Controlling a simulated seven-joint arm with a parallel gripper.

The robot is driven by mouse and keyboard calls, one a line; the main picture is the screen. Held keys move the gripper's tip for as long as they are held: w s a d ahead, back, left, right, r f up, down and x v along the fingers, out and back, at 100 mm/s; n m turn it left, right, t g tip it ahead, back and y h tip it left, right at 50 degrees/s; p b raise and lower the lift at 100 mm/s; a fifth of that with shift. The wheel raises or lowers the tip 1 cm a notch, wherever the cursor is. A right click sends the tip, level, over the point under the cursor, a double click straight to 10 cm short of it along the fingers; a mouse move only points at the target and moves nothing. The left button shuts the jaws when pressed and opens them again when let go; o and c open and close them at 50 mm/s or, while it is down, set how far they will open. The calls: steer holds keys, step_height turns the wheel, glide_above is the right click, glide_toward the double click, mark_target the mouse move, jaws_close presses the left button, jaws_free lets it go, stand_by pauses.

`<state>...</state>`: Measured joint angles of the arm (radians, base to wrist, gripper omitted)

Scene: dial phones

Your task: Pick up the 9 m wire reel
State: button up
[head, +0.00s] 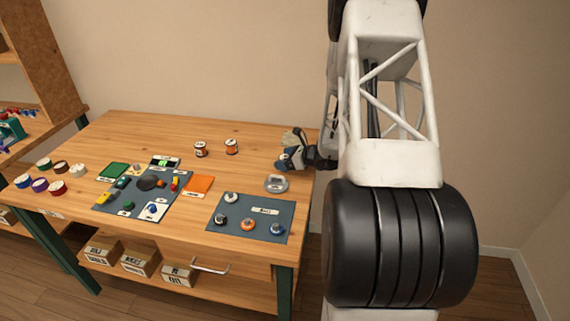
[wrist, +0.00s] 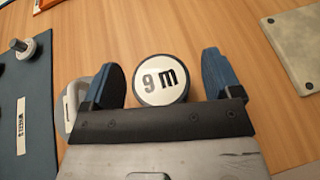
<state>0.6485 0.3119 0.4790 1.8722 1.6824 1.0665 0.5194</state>
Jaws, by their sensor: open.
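The 9 m wire reel (wrist: 161,80) shows in the wrist view as a round white face with a dark rim and the black marking "9 m". My gripper (wrist: 158,66) is open, with one blue-padded finger on each side of the reel. A gap shows between the reel and each finger. The reel's lower edge meets the dark gripper body in the picture, so its near part may be hidden. In the head view my gripper (head: 287,161) is low over the table's right end, and I cannot make out the reel there.
A grey rounded object (wrist: 70,106) lies just beside the left finger. The dark mat labelled WHEELS (wrist: 14,110) is farther left, with small wheels on it. A beige plate (wrist: 300,45) lies at the upper right. Two small cans (head: 231,147) stand at the table's back.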

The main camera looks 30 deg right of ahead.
mark_target(285, 157)
stand_by(0.5)
steer(key=c, duration=1.1)
steer(key=shift+o, duration=0.2)
steer(key=shift+r, duration=0.15)
steer(key=shift+r, duration=4.85)
